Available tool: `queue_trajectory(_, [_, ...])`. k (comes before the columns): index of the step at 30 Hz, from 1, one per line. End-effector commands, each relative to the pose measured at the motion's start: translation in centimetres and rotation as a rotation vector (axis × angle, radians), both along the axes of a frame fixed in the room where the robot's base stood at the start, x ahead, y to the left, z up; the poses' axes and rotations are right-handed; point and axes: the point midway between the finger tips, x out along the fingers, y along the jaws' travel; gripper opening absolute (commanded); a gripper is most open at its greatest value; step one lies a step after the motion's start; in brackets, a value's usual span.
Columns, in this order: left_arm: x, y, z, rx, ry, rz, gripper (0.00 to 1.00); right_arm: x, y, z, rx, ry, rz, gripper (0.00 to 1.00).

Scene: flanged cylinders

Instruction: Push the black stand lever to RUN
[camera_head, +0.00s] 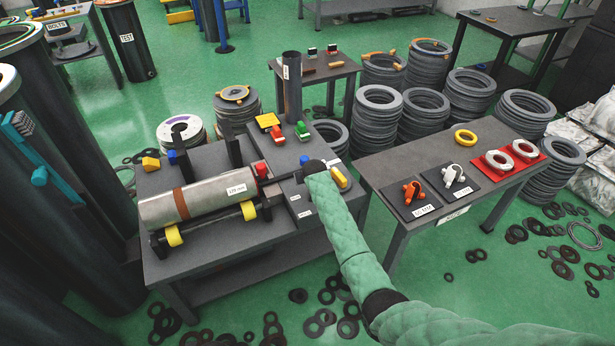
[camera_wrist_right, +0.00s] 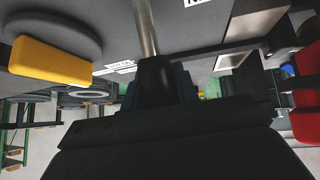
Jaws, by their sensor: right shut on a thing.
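The black stand (camera_head: 225,165) carries a grey cylinder (camera_head: 205,205) with a brown band, lying on yellow rollers. My right gripper (camera_head: 318,168) is over the stand's right part, its fingers largely hidden by my wrist and sleeve. In the right wrist view a lever with a metal rod (camera_wrist_right: 145,28) and a black knob (camera_wrist_right: 157,78) reaches down to my right gripper (camera_wrist_right: 160,100), which is shut on the knob. Small white labels lie beside my wrist, too small to read. In the head view the lever is hidden. My left gripper is out of view.
Yellow, green and red blocks and an upright dark tube (camera_head: 291,85) stand at the stand's back. A side table (camera_head: 420,165) with orange, white and yellow parts stands to the right. Stacked rings (camera_head: 378,120) are behind it. Loose rings lie on the green floor.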

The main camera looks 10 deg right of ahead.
Motion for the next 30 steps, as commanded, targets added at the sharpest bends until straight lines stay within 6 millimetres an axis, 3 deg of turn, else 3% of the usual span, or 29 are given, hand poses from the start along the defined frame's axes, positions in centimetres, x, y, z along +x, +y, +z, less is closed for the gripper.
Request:
queue_trajectory(14, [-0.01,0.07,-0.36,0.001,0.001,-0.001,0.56,0.14,0.0,-0.01,-0.003,0.007,0.0,0.0])
queue_trajectory(15, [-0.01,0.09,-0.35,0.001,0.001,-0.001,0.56,0.14,0.02,0.0,-0.003,0.007,0.0,0.38])
queue_trajectory(17, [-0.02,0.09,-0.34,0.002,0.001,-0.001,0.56,0.14,0.0,0.0,-0.003,0.007,0.0,0.5])
queue_trajectory(30, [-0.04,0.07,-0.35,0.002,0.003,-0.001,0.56,-0.33,-0.03,0.48,-0.003,0.007,0.0,0.52])
